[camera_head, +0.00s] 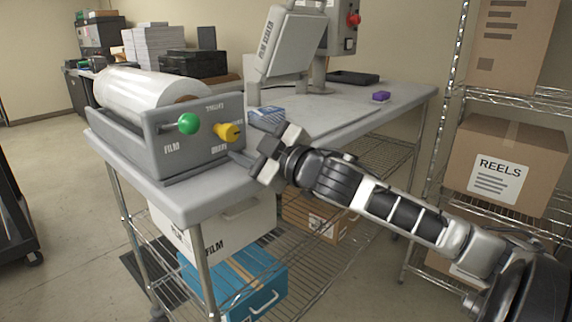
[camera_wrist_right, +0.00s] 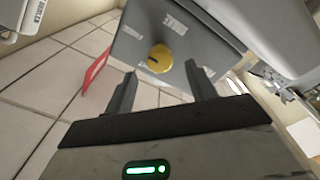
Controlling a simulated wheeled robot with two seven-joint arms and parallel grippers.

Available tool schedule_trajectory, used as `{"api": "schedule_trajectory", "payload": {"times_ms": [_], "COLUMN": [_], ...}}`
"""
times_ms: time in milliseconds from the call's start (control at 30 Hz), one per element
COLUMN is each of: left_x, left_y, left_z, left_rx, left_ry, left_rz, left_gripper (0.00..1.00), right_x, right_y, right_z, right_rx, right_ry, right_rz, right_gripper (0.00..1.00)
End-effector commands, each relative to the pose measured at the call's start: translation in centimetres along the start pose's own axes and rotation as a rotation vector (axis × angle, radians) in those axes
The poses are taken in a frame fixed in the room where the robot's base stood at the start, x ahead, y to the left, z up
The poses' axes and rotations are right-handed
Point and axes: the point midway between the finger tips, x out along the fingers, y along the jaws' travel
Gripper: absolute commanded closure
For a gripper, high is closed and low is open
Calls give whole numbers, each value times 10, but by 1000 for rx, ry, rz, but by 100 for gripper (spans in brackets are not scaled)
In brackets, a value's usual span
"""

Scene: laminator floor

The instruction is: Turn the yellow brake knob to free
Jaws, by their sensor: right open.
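The yellow brake knob (camera_head: 227,132) sticks out of the front face of the grey film holder (camera_head: 200,152), right of a green knob (camera_head: 188,124). My right gripper (camera_head: 268,150) is just right of the yellow knob in the head view, apart from it, its fingers apart and empty. In the right wrist view the yellow knob (camera_wrist_right: 159,58) shows ahead of and between the two open fingertips (camera_wrist_right: 160,82), with a dark mark on its face. Labels are on the panel by the knob, partly hidden or too small to read fully. My left gripper is not in view.
A white film roll (camera_head: 150,92) lies in the holder on the grey table (camera_head: 330,112). A tilted machine head (camera_head: 283,42) and a purple block (camera_head: 381,96) are further back. A wire shelf with a REELS box (camera_head: 505,165) stands at the right.

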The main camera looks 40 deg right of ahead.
Motion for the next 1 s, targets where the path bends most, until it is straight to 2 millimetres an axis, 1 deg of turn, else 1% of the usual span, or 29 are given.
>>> {"api": "schedule_trajectory", "payload": {"times_ms": [33,100,400,600,800,1000], "left_x": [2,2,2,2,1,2], "left_y": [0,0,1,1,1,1], "left_z": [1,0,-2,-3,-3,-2], "left_rx": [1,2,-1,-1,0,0], "left_ry": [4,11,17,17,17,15], "left_rz": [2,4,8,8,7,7], "left_gripper": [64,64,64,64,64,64], "right_x": [-8,-18,-59,-83,-96,-98], "right_y": [-3,-3,-2,0,0,0], "right_z": [3,2,1,0,0,-1], "right_rx": [0,-3,4,4,1,-1], "right_ry": [-3,-3,-4,-3,-1,0], "right_rz": [-4,-5,-3,-2,-1,0], "right_gripper": [44,44,44,44,44,44]}}
